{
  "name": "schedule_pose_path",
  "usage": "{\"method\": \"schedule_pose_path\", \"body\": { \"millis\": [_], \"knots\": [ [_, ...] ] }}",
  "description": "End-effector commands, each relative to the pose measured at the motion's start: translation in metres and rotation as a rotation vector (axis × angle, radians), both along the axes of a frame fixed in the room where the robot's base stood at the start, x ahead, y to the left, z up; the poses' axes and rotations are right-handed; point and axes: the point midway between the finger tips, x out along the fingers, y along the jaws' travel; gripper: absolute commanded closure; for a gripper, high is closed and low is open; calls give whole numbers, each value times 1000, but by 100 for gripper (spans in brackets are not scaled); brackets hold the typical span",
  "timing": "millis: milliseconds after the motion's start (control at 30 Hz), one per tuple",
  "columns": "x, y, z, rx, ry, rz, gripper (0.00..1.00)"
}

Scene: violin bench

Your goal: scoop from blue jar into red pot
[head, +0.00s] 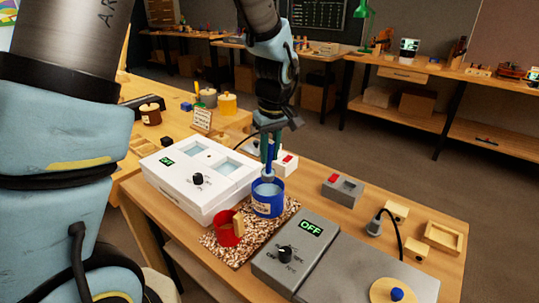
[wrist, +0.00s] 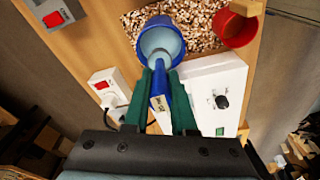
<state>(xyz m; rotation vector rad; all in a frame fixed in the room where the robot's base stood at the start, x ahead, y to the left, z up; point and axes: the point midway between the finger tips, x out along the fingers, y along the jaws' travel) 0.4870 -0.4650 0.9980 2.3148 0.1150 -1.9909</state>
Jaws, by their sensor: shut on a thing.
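My gripper (head: 269,150) is shut on the blue handle of a scoop (wrist: 158,100), held between its green fingers in the wrist view. The scoop points down at the mouth of the blue jar (head: 267,207). Its lower end overlaps the jar's opening in the wrist view, and I cannot tell how deep it reaches. The blue jar, also in the wrist view (wrist: 180,32), stands upright with a pale inside and a label. The red pot (head: 226,234), with a tan handle, stands just left of and nearer than the jar. It shows at the wrist view's top right (wrist: 234,30).
Both vessels stand on a speckled mat (head: 240,252). A white two-well unit (head: 193,195) lies left, and a grey unit reading OFF (head: 285,266) lies nearer. Red-switched boxes (head: 343,189) and wooden blocks (head: 396,211) sit to the right. Cables cross the bench.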

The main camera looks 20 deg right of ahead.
Motion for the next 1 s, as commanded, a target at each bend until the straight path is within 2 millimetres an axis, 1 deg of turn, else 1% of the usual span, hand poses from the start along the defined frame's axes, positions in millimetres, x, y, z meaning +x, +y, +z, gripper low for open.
{"method": "schedule_pose_path", "body": {
  "millis": [33, 500, 1000],
  "knots": [
    [0, 0, 9, -1, -1, 0, 100],
    [0, 0, 52, 0, -1, 0, 100],
    [0, 0, 52, 0, 0, 0, 100]
  ]
}}
